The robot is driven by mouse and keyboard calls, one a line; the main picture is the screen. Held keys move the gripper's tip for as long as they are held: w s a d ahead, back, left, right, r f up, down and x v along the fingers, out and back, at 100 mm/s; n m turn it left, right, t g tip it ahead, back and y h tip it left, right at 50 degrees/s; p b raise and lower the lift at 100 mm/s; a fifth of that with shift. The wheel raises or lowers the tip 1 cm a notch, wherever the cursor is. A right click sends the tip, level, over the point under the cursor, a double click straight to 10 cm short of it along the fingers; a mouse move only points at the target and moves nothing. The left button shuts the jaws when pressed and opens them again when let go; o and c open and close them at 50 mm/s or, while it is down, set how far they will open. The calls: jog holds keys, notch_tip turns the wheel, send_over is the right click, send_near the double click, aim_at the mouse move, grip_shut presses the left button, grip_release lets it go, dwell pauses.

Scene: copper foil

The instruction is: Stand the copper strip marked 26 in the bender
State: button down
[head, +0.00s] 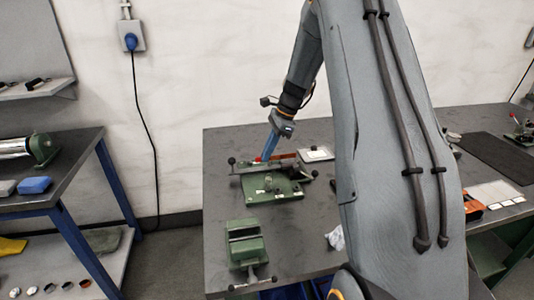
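The bender (272,187), a green base with a dark cross bar and black knobs, sits on the grey bench. A narrow copper-brown strip (284,156) shows along the back of the bender, close to its bar. Its marking is too small to read, and I cannot tell whether it stands in the bender or is just above it. My gripper (268,155) points down at the bender's back left, its blue finger beside the left end of the strip. I cannot see whether the fingers are open or hold the strip. A small red part shows by the fingertip.
A green vise (245,240) stands at the bench's front left. A white-topped plate (316,154) lies behind the bender, and a crumpled pale cloth (336,238) lies to its front right. My arm hides much of the bench's middle. A dark mat (497,155) lies at right.

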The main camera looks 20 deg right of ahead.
jog(key=shift+f+b, duration=0.3)
jog(key=shift+f, duration=1.1)
dwell(1.8)
jog(key=c, duration=2.4)
grip_release()
jog(key=shift+o, duration=0.2)
jog(key=shift+r, duration=0.1)
jog(key=shift+r+p, duration=1.15)
jog(key=shift+r, duration=0.3)
jog(key=shift+o, duration=0.4)
jog(key=o, duration=0.5)
jog(key=shift+r, duration=0.1)
